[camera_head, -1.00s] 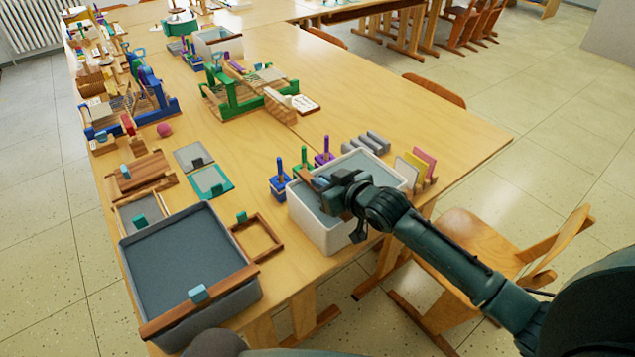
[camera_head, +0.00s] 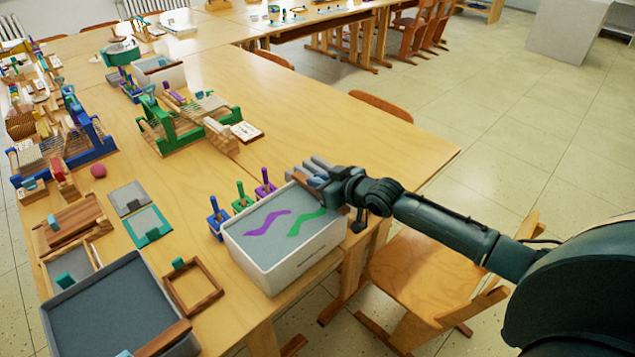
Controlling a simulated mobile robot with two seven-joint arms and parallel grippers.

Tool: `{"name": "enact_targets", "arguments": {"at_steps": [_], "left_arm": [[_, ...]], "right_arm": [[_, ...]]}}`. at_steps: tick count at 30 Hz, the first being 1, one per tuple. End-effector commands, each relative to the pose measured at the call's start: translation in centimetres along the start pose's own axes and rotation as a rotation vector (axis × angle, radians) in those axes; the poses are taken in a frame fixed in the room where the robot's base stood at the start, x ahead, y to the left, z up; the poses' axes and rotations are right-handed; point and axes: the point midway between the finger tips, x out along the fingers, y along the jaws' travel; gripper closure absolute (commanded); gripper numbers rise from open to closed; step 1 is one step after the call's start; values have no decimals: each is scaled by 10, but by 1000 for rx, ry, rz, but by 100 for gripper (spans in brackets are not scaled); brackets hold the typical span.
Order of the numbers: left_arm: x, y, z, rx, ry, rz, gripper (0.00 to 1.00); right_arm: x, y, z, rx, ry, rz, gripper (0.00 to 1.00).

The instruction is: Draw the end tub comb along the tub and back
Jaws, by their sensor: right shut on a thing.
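The white end tub (camera_head: 284,273) stands at the table's near right edge, filled with grey-blue liquid. A purple streak (camera_head: 264,224) and a green streak (camera_head: 305,222) lie on its surface. The wooden tub comb (camera_head: 304,186), with a light-blue grip, is at the tub's far right end. My right gripper (camera_head: 329,185) is shut on this comb, and its fingers and wrist hide part of it. Whether the comb's teeth touch the liquid cannot be told. My left gripper is not in view.
Blue, green and purple bottles (camera_head: 241,199) stand close behind the tub's left side.

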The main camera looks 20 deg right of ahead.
Motion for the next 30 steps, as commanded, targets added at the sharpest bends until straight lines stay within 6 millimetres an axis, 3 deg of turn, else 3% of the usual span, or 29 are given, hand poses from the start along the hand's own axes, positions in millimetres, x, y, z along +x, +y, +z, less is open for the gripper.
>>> {"name": "enact_targets", "arguments": {"at_steps": [8, 9, 17, 25, 30], "left_arm": [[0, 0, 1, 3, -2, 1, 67], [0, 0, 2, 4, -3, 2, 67], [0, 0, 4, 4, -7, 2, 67], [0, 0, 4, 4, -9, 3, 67], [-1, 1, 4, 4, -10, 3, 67]], "right_arm": [[-1, 6, -2, -3, 1, 11, 100], [-1, 7, -2, -3, 1, 12, 86], [-1, 5, -2, -3, 0, 9, 65], [-2, 4, -1, -2, -1, 6, 65], [-21, 4, 0, -2, -3, 6, 65]]}}
